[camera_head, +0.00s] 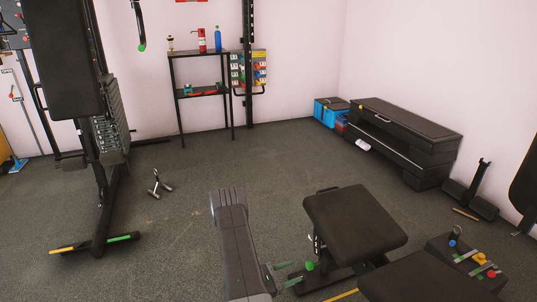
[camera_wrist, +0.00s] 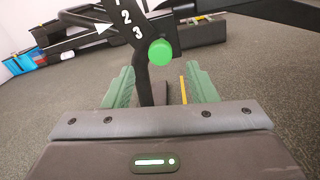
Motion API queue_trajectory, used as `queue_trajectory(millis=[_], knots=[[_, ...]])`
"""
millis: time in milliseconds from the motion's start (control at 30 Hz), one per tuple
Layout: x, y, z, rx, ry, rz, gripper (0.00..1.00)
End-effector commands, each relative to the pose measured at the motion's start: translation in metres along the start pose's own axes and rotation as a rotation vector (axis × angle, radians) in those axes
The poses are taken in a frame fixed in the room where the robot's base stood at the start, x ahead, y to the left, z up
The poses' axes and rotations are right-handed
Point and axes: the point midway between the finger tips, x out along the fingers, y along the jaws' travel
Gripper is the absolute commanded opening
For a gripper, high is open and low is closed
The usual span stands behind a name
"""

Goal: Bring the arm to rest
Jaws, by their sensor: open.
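My gripper (camera_head: 289,272) reaches right from my grey arm at the lower middle of the head view. In the wrist view my gripper (camera_wrist: 160,82) shows two green fingers spread apart with nothing held between them. A black bench post (camera_wrist: 151,82) with a round green knob (camera_wrist: 160,52) shows between and above the fingers. I cannot tell how far it is from them. The green knob also shows in the head view (camera_head: 309,266), just right of the fingertips, low beside the padded bench (camera_head: 355,225).
A weight machine (camera_head: 85,60) stands at the left. A black shelf (camera_head: 200,92) with bottles is against the back wall. A long black box (camera_head: 410,130) and blue crates (camera_head: 328,112) line the right. A handle attachment (camera_head: 158,186) lies on the otherwise open middle floor.

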Motion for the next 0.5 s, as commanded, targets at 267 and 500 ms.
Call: queue_trajectory(millis=[267,500], knots=[[0.042,-0.001,-0.001,0.003,-0.001,-0.005,0.52],[0.066,-0.001,-0.001,0.001,0.000,-0.003,0.52]])
